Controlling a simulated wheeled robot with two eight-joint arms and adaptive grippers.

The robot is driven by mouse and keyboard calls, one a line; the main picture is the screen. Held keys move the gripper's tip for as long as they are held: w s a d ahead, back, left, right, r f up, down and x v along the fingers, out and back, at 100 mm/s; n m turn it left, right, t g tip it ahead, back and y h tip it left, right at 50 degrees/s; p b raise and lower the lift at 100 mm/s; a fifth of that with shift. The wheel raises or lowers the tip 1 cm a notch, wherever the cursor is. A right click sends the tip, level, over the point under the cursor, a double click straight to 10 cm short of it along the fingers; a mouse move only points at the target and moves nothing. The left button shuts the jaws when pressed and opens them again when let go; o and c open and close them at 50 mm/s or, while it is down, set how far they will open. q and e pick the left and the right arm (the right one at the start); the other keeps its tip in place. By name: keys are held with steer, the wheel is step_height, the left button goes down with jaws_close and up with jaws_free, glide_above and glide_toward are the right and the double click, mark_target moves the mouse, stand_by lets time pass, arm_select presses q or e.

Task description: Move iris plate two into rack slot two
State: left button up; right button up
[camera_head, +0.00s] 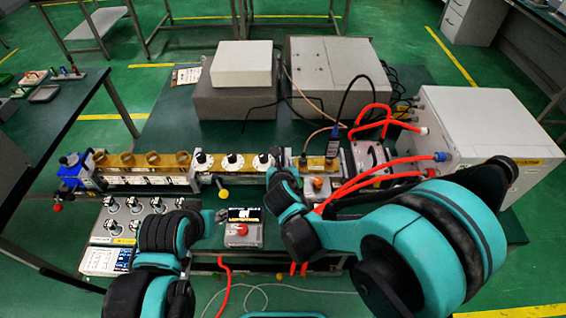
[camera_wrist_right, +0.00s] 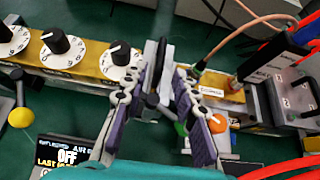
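My right gripper (camera_wrist_right: 163,80) reaches down over the waveguide bench, its two purple-padded fingers apart. Thin grey upright plates (camera_wrist_right: 152,56) stand between and beyond the fingertips, seen nearly edge-on; I cannot tell which is iris plate two or whether a finger touches one. In the head view the right gripper (camera_head: 283,185) hides this spot. A small rack (camera_wrist_right: 292,97) with numbered slot labels, including a 2, stands at the right of the wrist view; it also shows in the head view (camera_head: 370,157). My left gripper (camera_head: 208,216) is beside the control panel, its fingers mostly hidden.
The gold waveguide line (camera_wrist_right: 75,68) with black-knobbed white dials runs left of the gripper. A yellow knob (camera_wrist_right: 21,117) sticks out in front. A display box (camera_head: 243,228) stands before the bench. Red cables (camera_head: 385,165) and a large white cabinet (camera_head: 480,130) crowd the right.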

mark_target(283, 158)
steer(key=b+x, duration=0.1)
steer(key=x, duration=0.3)
steer(key=shift+s, duration=0.1)
steer(key=shift+b+x, duration=1.45)
steer(key=shift+x, duration=0.9)
jaws_close()
steer(key=shift+r, duration=0.15)
step_height(283, 158, up, 11)
steer(key=p, duration=0.8)
steer(key=shift+r+p, duration=0.2)
steer(key=shift+p, duration=0.1)
